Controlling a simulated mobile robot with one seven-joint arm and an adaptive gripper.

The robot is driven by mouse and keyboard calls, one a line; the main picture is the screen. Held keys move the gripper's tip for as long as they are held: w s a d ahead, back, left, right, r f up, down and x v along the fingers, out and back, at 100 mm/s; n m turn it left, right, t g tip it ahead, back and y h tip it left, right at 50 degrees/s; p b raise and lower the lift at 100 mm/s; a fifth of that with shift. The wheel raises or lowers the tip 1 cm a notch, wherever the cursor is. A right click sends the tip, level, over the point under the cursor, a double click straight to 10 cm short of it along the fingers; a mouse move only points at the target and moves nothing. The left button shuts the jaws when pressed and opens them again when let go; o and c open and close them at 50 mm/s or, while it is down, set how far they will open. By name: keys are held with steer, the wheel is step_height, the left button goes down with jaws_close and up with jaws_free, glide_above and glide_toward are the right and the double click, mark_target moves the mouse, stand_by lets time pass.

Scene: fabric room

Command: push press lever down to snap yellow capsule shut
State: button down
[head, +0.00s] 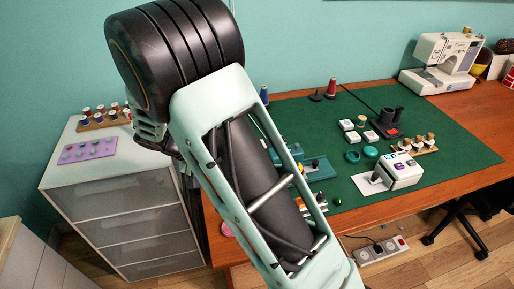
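My arm crosses the middle of the picture and covers part of the table. My gripper is not visible. A teal press-like device (320,168) with a dark knob sits on the green mat just right of my arm, partly hidden by it. A black device (388,122) with two dark upright cylinders stands farther back on the mat. I cannot tell which of these carries the press lever.
The green mat (440,140) lies on a wooden table (480,190). A white box (401,170), small white boxes (347,125) and teal round pieces (371,151) sit on it. A sewing machine (446,60) stands at the back right. A drawer cabinet (120,205) stands left.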

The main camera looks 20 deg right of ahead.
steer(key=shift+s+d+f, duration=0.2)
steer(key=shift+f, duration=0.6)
